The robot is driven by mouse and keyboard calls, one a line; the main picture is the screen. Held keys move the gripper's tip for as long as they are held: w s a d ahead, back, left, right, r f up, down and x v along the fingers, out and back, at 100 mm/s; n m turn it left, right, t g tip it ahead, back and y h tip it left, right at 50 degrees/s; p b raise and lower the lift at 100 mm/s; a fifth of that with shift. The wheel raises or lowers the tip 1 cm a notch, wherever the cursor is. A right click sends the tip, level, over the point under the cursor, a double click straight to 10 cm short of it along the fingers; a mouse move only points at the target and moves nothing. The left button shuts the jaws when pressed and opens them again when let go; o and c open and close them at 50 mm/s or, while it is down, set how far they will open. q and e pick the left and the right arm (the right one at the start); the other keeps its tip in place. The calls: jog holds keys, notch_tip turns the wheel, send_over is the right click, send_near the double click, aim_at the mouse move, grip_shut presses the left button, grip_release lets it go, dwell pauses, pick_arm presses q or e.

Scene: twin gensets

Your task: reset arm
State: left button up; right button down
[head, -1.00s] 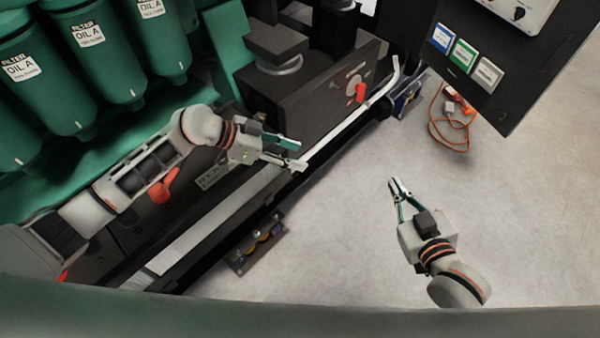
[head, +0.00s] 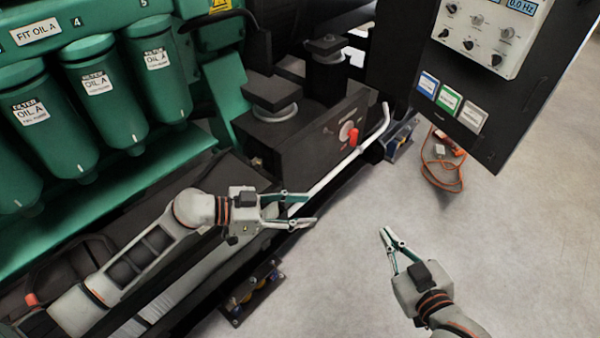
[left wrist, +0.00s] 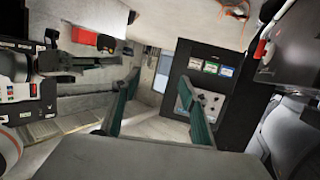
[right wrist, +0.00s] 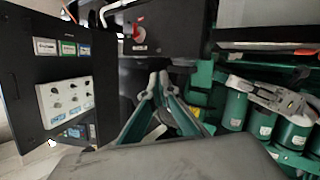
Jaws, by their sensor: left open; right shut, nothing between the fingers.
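My left gripper (head: 312,209) is open and empty in the head view, beside the genset's lower edge and close to the white bar (head: 345,160). I cannot tell whether it touches the bar. Its spread fingers also show in the left wrist view (left wrist: 158,100). My right gripper (head: 385,232) is shut and empty, held over the bare floor. Its fingers come together in the right wrist view (right wrist: 158,82). My left arm crosses in front of the genset's base.
Green oil filters (head: 100,85) line the genset at left. A red switch (head: 353,137) sits on a dark box. A control panel (head: 485,35) hangs at upper right. An orange cable (head: 440,172) lies on the floor. The floor (head: 520,240) at right is clear.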

pick_arm(q)
jog(key=s+a+n+t+y, duration=0.2)
jog(key=a+n+t+y, duration=0.2)
jog(key=a+n+t, duration=0.65)
jog(key=s+a+f+g+y, duration=0.1)
jog(key=s+a+f+y, duration=0.2)
jog(key=s+f, duration=0.4)
jog(key=s+a+f+g+y, duration=0.2)
jog(key=s+a+f+y, duration=0.2)
jog(key=f, duration=0.7)
jog(key=s+a, duration=0.2)
jog(key=s, duration=0.1)
jog(key=shift+s+a+y, duration=0.15)
jog(key=shift+a+y, duration=0.15)
pick_arm(e)
jog(key=s+f+g, duration=0.1)
jog(key=s+f, duration=0.3)
jog(key=f, duration=0.5)
jog(key=s+f+m+g, duration=0.1)
jog(key=s+f, duration=0.3)
jog(key=f, duration=0.4)
jog(key=shift+s+d+f+g+h, duration=0.2)
jog(key=shift+f+g+h, duration=0.15)
jog(key=shift+g, duration=0.45)
jog(key=shift+a, duration=0.1)
